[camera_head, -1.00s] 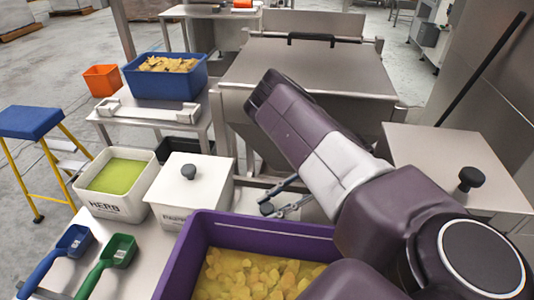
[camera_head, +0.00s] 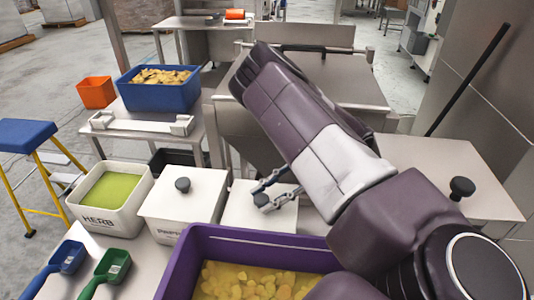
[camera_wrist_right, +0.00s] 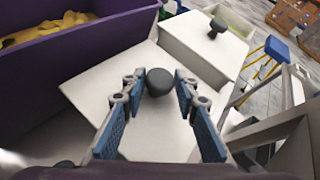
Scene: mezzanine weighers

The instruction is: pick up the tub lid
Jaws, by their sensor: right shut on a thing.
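The tub lid (camera_wrist_right: 100,84) is a flat, pale plate with a dark round knob (camera_wrist_right: 159,81) in the right wrist view. My right gripper (camera_wrist_right: 160,92) has its two blue-padded fingers on either side of this knob and is shut on it. In the head view, the gripper (camera_head: 268,192) is over the white lid (camera_head: 245,214), beside the paprika tub. My right arm hides part of that area. I cannot tell whether the lid is clear of what is under it. My left gripper is not in view.
The lidded paprika tub (camera_head: 160,229) and open herb tub (camera_head: 108,222) stand to the left. A purple crate (camera_head: 190,262) of yellow slices is in front. Blue (camera_head: 67,258) and green (camera_head: 112,266) scoops lie at left. A steel hopper (camera_head: 315,85) stands behind.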

